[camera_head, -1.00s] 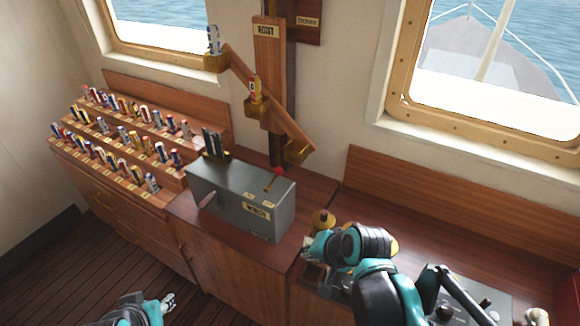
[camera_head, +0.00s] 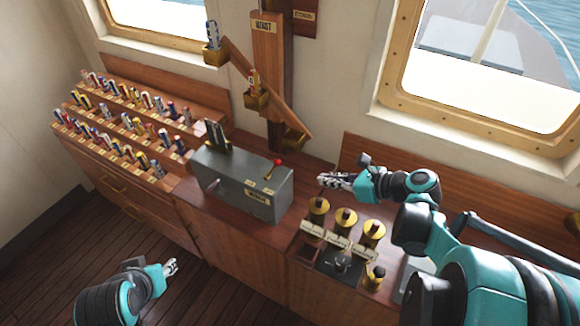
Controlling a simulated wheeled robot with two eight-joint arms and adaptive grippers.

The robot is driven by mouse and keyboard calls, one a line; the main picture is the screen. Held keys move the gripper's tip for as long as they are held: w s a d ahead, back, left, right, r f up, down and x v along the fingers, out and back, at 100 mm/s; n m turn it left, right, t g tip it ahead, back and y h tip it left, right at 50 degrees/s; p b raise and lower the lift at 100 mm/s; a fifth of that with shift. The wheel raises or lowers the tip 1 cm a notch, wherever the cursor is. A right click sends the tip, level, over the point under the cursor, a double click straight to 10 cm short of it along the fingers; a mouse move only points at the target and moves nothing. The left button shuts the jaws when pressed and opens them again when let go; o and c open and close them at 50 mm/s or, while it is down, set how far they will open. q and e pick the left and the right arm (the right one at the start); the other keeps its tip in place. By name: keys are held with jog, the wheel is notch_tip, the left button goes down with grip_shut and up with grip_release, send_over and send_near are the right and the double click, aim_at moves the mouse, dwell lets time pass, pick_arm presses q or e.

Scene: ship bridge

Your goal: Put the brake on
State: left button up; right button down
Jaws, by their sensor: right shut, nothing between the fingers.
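A grey box (camera_head: 225,187) with a yellowish label on its front stands on the wooden counter. A lever with a red knob (camera_head: 278,162) rises from its top, with two small labels beside it. Which control is the brake I cannot read for certain. My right gripper (camera_head: 326,181) is shut and empty, to the right of the grey box and apart from it, above the counter near several brass knobs (camera_head: 345,217). My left gripper (camera_head: 171,268) is low at the left over the floor, away from the box; its fingers are too small to judge.
A wooden post (camera_head: 267,75) with a slanted arm carrying brass cups (camera_head: 256,100) stands behind the box. A stepped rack (camera_head: 110,140) of small coloured cylinders is at the left. A dark control panel (camera_head: 338,262) lies below the brass knobs.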

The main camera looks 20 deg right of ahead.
jog(key=shift+a, duration=0.1)
jog(key=w+r+b+x, duration=0.1)
jog(key=r+b+x, duration=0.1)
jog(key=x, duration=1)
jog(key=shift+w+a+b, duration=0.4)
jog(key=shift+a+b, duration=0.1)
jog(key=shift+a, duration=0.05)
